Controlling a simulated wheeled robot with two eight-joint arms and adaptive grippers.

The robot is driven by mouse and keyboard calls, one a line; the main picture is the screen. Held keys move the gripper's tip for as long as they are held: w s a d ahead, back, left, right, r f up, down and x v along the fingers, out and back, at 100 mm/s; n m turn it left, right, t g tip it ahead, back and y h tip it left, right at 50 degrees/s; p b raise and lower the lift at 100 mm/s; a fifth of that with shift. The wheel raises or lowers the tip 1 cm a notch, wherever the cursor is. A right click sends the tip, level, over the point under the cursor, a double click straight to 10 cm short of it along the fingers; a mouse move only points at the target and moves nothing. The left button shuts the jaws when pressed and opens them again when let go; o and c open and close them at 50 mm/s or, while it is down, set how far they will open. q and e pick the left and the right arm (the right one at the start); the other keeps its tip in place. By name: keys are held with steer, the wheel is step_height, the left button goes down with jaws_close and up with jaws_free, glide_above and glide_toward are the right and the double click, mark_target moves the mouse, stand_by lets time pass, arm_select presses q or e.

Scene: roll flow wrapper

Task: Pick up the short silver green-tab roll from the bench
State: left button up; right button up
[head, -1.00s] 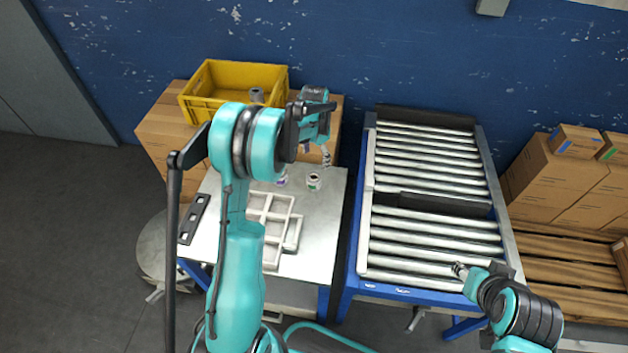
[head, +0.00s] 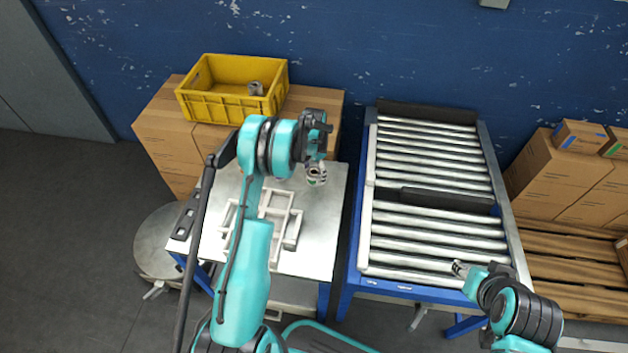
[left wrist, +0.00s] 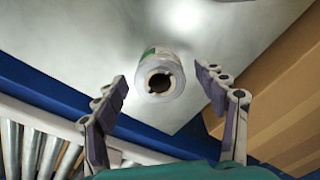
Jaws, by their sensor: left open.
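The short silver roll (left wrist: 157,67) with a green tab on its side stands on the metal bench (left wrist: 240,20), its open core facing the left wrist camera. My left gripper (left wrist: 162,85) is open, with a finger on either side of the roll in that view and visible gaps between. In the head view my left gripper (head: 317,168) is over the right part of the bench (head: 317,240) and largely covers the roll. My right gripper (head: 460,268) is low over the front right of the roller conveyor, too small to read.
A white divided frame (head: 290,230) lies on the bench, left of the gripper. A yellow crate (head: 215,108) with a grey roll (head: 256,88) in it stands on cardboard boxes behind. The roller conveyor (head: 430,240) is to the right, across a narrow gap.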

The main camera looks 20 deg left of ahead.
arm_select(q)
steer(key=shift+r, duration=0.1)
steer(key=c, duration=1.4)
steer(key=shift+o, duration=0.2)
steer(key=shift+r, duration=0.1)
